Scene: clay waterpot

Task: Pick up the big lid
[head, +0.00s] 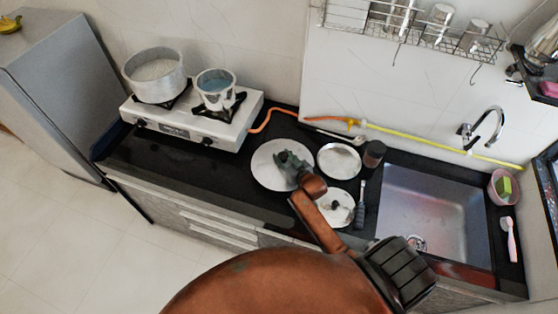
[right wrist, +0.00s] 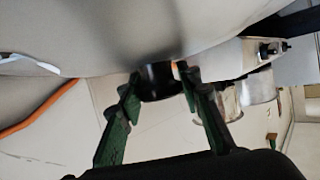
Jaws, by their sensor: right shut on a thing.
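The big lid (head: 266,168) is a round, pale metal disc with a dark knob, over the black counter to the right of the stove. My right gripper (head: 290,160) is above it and shut on its knob. In the right wrist view the lid's pale face (right wrist: 90,35) fills the top, and its black knob (right wrist: 160,84) sits between the green fingers of the right gripper (right wrist: 161,92). I cannot tell whether the lid touches the counter. A smaller lid (head: 345,205) lies nearby, partly behind my right arm. My left gripper is not in view.
A white stove (head: 185,127) holds a wide pot (head: 155,80) and a smaller pot (head: 215,92). A metal plate (head: 338,160), a dark cup (head: 374,153) and a dark-handled utensil (head: 360,205) lie near the sink (head: 430,205). The counter's front left is clear.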

